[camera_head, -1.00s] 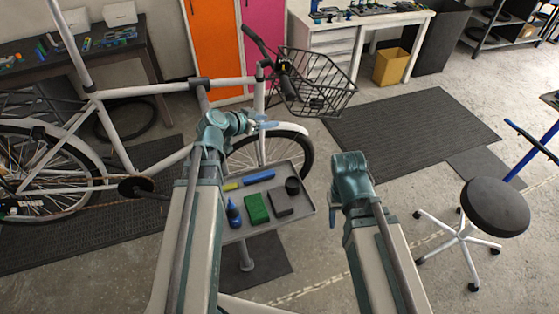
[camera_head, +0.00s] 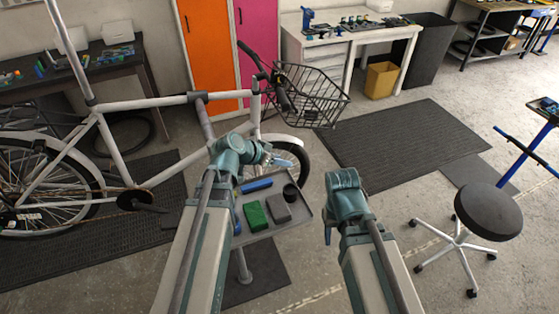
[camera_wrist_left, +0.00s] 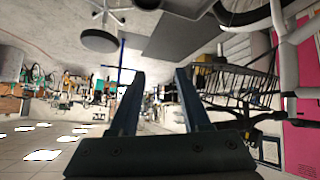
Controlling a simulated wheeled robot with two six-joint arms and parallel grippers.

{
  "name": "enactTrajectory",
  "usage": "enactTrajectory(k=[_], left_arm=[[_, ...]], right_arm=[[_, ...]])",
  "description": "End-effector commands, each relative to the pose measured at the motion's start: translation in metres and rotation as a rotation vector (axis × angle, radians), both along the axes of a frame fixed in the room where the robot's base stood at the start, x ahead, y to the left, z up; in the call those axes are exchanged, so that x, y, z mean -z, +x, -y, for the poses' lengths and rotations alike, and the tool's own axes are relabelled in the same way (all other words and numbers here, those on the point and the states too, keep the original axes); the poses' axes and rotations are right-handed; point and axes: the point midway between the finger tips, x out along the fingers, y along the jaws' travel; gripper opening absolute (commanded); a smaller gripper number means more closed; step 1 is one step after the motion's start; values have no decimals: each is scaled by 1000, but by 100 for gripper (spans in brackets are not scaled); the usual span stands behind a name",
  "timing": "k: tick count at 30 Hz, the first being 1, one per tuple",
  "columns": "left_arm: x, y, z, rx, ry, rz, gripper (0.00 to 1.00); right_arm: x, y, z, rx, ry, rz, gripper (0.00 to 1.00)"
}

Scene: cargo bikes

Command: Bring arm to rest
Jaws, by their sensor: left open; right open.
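My left gripper (camera_head: 284,160) is over the far part of the small grey tray (camera_head: 306,213), near the bike's front wheel. In the left wrist view its two fingers (camera_wrist_left: 158,74) are apart with nothing between them. My right gripper (camera_head: 328,235) is right of the tray, mostly hidden behind its own wrist; only a small blue part hangs below. I see nothing held there. The tray holds a blue bar (camera_head: 257,185), a green block (camera_head: 255,215), a grey block (camera_head: 279,209) and a black cup (camera_head: 290,192). My left arm covers the tray's left side.
A white bike (camera_head: 120,150) with a wire basket (camera_head: 305,95) stands at left and behind the tray. A black stool (camera_head: 488,211) is at right, with a blue stand (camera_head: 525,163) behind it. A dark mat (camera_head: 410,140) lies on open floor beyond my right arm.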

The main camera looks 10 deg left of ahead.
Motion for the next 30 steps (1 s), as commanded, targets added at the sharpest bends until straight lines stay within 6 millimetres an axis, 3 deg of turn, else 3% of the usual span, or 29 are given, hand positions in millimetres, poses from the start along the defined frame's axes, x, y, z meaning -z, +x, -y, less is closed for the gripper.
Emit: enactTrajectory(k=[11,14,17,21,24,30], left_arm=[[0,0,0,0,0,0,47],[14,-10,14,18,12,-48,47],[46,-38,43,49,55,-178,47],[98,-96,77,42,193,-423,47],[122,-132,85,-9,313,-555,47],[141,-175,85,-137,496,-683,47]], right_arm=[[0,0,0,4,1,0,50],[7,0,0,5,1,0,50],[21,0,0,4,1,0,50],[44,0,0,2,1,0,50],[56,0,0,1,0,0,50],[70,0,0,-1,0,0,50]])
